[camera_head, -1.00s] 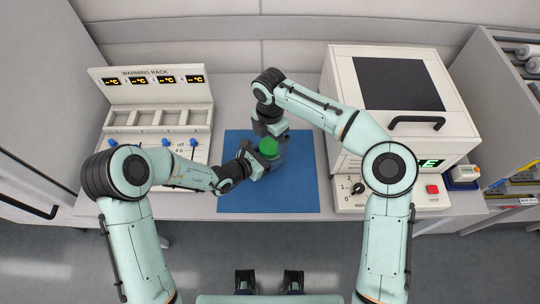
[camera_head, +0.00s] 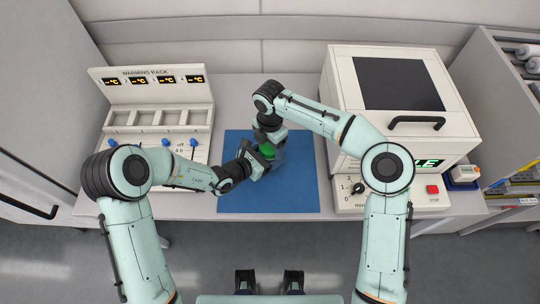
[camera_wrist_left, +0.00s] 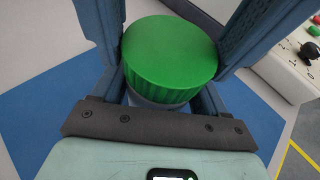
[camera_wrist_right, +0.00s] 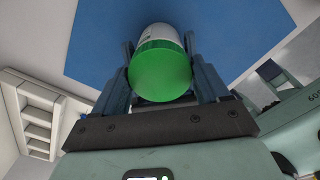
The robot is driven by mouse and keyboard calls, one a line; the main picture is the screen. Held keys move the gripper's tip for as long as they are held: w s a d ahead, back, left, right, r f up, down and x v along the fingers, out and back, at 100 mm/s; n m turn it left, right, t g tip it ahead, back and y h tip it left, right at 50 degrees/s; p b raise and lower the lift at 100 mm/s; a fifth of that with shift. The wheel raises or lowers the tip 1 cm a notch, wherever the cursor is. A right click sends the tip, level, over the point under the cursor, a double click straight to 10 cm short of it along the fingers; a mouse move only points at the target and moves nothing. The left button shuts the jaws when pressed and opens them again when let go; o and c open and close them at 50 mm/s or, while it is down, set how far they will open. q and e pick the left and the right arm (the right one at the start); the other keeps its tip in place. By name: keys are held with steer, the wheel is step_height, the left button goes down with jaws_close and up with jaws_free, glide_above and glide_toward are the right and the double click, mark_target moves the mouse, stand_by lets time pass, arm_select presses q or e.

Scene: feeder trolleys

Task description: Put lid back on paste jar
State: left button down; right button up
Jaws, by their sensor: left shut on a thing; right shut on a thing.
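The paste jar is a pale cylinder (camera_wrist_left: 158,101), upright above the blue mat (camera_head: 300,195), with a green ribbed lid (camera_wrist_left: 168,50) on its top. No gap shows between lid and jar, but I cannot tell how tightly the lid sits. My left gripper (camera_head: 262,160) is shut on the jar body, below the lid. My right gripper (camera_head: 268,142) comes from behind and above and is shut on the lid, a finger on each side. The right wrist view shows the lid (camera_wrist_right: 160,75) between its fingers and the white jar body (camera_wrist_right: 160,31) beyond. The grippers hide most of the jar in the head view.
A warming rack (camera_head: 160,118) with empty slots and blue knobs stands at the left. A white oven-like unit (camera_head: 345,130) with a dark window and black handle stands at the right. The front part of the mat is clear.

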steer(key=m, duration=0.3)
steer(key=o, duration=1.2)
steer(key=shift+c, duration=0.2)
steer(key=shift+r, duration=2.3)
steer(key=shift+c, duration=0.4)
